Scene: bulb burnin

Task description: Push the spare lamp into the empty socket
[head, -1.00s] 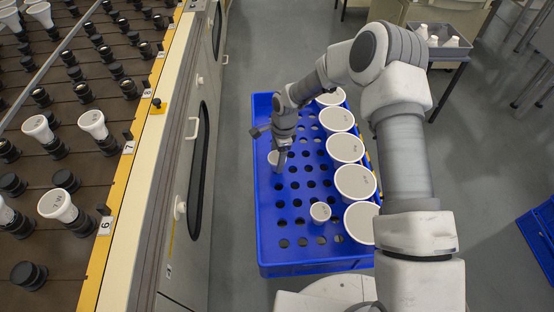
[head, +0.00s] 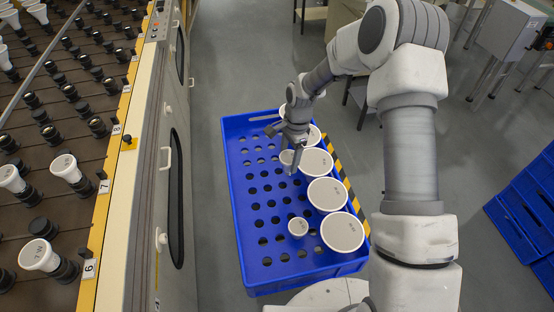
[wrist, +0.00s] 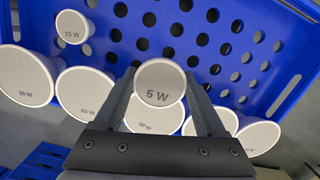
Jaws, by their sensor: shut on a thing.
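My gripper (wrist: 160,95) is shut on a small white lamp marked 5 W (wrist: 160,75), its round face toward the wrist camera. In the head view my gripper (head: 292,160) is over the blue crate (head: 245,240), and the held lamp (head: 286,157) shows partly beside the fingers. The rack of black sockets is at the left. Several sockets, such as one black socket (head: 9,145), hold no lamp. Others hold white lamps, such as those by label 7 (head: 65,168) and label 6 (head: 38,255). I cannot tell which empty socket is meant.
The crate also holds several large white lamps (head: 327,195) along its right side and a small 15 W lamp (wrist: 76,27). The rack's cream front edge (head: 128,180) and the cabinet door handles (head: 166,158) lie between rack and crate. Blue crates (head: 530,205) stand at right.

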